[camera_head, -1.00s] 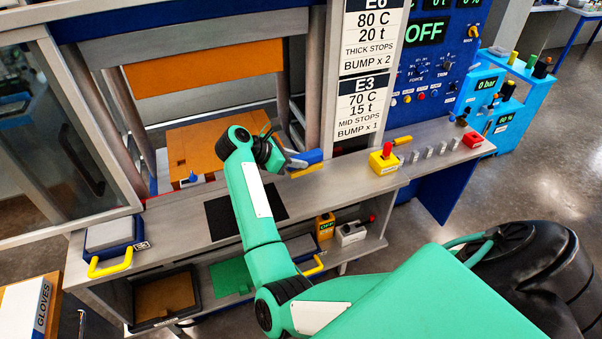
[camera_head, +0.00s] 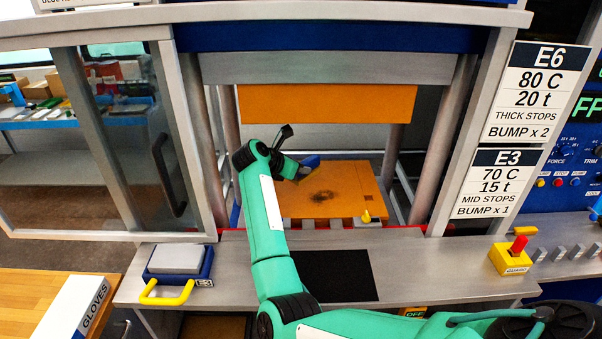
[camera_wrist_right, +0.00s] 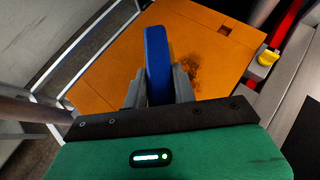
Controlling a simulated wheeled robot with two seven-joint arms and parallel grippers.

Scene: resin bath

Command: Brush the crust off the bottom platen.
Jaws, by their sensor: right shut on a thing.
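The bottom platen (camera_head: 345,207) is an orange plate low inside the press. A dark crust patch (camera_head: 323,196) lies near its middle and also shows in the right wrist view (camera_wrist_right: 192,72). My right gripper (camera_head: 301,172) is shut on a blue brush (camera_head: 311,162), whose blue body stands between the fingers in the wrist view (camera_wrist_right: 157,62). The brush is over the platen's left part, left of and behind the patch in the head view. I cannot tell whether it touches the platen; its bristles are hidden. My left gripper is not in view.
The orange upper platen (camera_head: 325,104) hangs above, with press columns (camera_head: 455,140) on both sides. A small yellow part (camera_head: 367,216) sits at the lower platen's front right. A black mat (camera_head: 335,276) lies on the front ledge; a blue tray with yellow handle (camera_head: 180,264) stands left.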

